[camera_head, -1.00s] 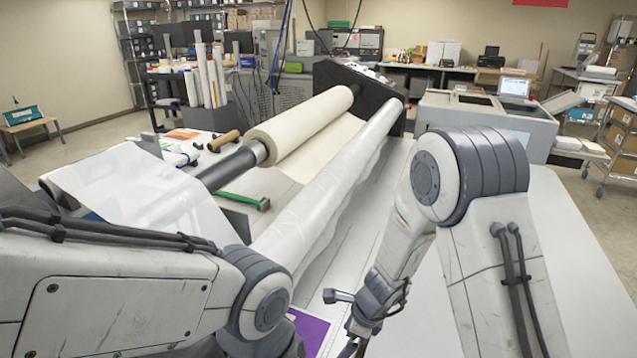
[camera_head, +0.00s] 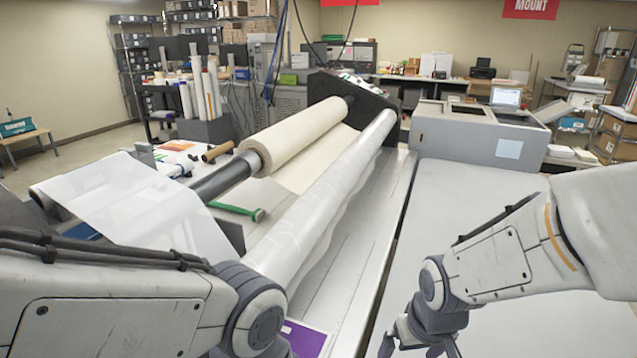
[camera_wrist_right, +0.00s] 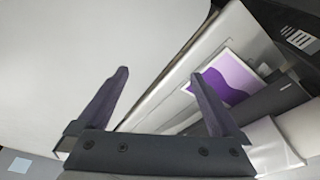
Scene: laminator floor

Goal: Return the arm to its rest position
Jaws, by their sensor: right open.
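My right arm comes in from the right in the head view. Its gripper (camera_head: 418,350) is low in the picture, over the near edge of the pale table, partly cut off by the frame's bottom. In the right wrist view the two fingers of the right gripper (camera_wrist_right: 163,98) stand wide apart with nothing between them. My left arm reaches in from the lower left; its gripper is outside the picture.
The laminator's clear film roll (camera_head: 318,210) and cream roll (camera_head: 295,138) lie left of my right arm. A purple print (camera_head: 306,338) lies near the bottom; it also shows in the right wrist view (camera_wrist_right: 232,84). The pale table (camera_head: 480,215) is bare. A grey machine (camera_head: 475,138) stands behind it.

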